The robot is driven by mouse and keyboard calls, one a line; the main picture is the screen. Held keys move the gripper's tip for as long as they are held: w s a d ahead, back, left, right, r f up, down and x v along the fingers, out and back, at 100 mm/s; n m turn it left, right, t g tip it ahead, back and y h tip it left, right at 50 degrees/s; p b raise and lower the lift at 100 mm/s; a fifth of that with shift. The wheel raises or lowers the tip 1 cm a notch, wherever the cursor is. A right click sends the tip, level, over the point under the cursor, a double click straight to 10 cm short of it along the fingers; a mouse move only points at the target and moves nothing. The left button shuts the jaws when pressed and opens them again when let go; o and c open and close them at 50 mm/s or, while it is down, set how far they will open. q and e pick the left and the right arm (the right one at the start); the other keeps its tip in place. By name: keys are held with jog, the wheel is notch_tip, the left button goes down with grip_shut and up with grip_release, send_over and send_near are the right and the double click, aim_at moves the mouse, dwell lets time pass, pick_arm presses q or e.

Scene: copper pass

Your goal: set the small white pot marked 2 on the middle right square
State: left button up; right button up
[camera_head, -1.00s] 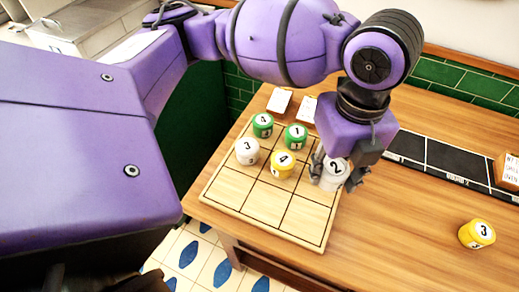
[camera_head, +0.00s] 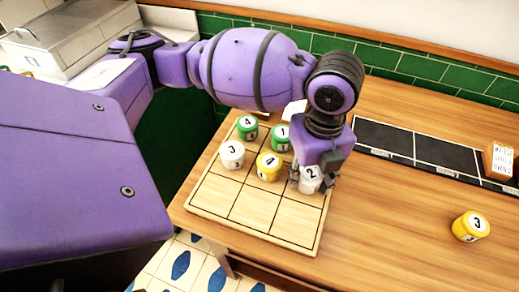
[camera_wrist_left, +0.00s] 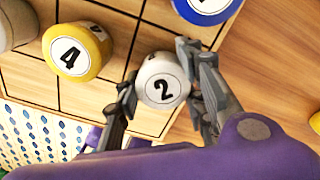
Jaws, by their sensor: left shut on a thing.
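The small white pot marked 2 (camera_head: 309,180) is upright at the middle right square of the wooden board (camera_head: 297,222). My left gripper (camera_head: 308,184) is shut on it, with one finger on each side, as the left wrist view also shows around the pot (camera_wrist_left: 163,80). The pot appears at board level; whether its base touches is hard to tell. A yellow pot marked 4 (camera_head: 269,166) stands on the centre square, and a white pot marked 3 (camera_head: 232,154) on the middle left. My right gripper is not in view.
Green pots marked 4 (camera_head: 247,128) and 1 (camera_head: 283,138) stand in the back row. A blue pot (camera_wrist_left: 207,8) stands behind pot 2, hidden in the head view. The front row is empty. A yellow pot marked 3 (camera_head: 470,227) and a black strip (camera_head: 440,150) lie to the right.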

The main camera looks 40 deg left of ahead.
aim_at(310, 173)
pick_arm(q)
jog(key=shift+f, duration=0.1)
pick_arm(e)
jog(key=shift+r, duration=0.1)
pick_arm(q)
jog(key=o, duration=1.3)
jog(key=shift+c, duration=0.2)
jog(key=shift+w, duration=0.1)
jog(key=shift+r, duration=0.35)
notch_tip(310, 173, up, 12)
jog(key=p, duration=0.1)
jog(key=shift+f+p, duration=0.15)
jog(key=shift+p, duration=0.25)
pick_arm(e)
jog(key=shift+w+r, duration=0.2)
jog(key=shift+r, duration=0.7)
